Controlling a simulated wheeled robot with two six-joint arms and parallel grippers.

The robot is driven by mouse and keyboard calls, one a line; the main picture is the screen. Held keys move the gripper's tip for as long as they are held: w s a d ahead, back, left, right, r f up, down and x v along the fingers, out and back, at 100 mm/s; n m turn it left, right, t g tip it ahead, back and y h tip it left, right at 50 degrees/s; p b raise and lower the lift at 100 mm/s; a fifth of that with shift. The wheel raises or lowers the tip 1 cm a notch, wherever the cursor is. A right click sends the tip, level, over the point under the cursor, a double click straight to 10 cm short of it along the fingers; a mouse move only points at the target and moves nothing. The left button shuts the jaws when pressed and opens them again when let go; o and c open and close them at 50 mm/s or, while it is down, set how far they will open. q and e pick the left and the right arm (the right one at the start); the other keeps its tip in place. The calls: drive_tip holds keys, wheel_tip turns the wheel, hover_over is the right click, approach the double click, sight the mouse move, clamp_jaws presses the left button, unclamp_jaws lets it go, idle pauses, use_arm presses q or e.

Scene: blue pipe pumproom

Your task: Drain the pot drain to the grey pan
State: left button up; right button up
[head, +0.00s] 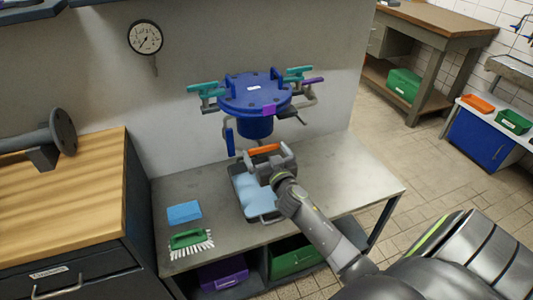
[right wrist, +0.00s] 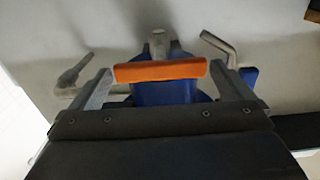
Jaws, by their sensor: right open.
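The blue pot (head: 256,97) is fixed to the wall above the grey bench. Under it, the orange drain handle (head: 264,149) lies roughly level; it also shows in the right wrist view (right wrist: 160,71). My right gripper (head: 268,158) is open, with its fingers at either end of the orange handle. I cannot tell whether they touch it. The grey pan (head: 248,211) stands on the bench below, partly hidden by my right arm. A light blue surface, looking like liquid, shows inside it. My left gripper is not in view.
Teal handles (head: 203,87), a purple handle (head: 313,80) and a hanging blue handle (head: 229,141) surround the pot. A blue sponge (head: 184,212) and a green brush (head: 190,240) lie left of the pan. The bench is clear to the right.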

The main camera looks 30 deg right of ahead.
drive_tip(key=shift+c, duration=0.3)
drive_tip(key=c, duration=0.6)
drive_tip(key=shift+c, duration=0.2)
drive_tip(key=shift+n, duration=0.4)
drive_tip(key=n, duration=0.2)
drive_tip(key=shift+n, duration=0.4)
drive_tip(key=n, duration=0.3)
drive_tip(key=shift+a+n, duration=0.1)
drive_tip(key=shift+n, duration=0.2)
drive_tip(key=n, duration=0.5)
drive_tip(key=shift+f, duration=0.1)
drive_tip(key=n+p, duration=0.1)
drive_tip(key=n, duration=0.5)
drive_tip(key=shift+f, duration=0.1)
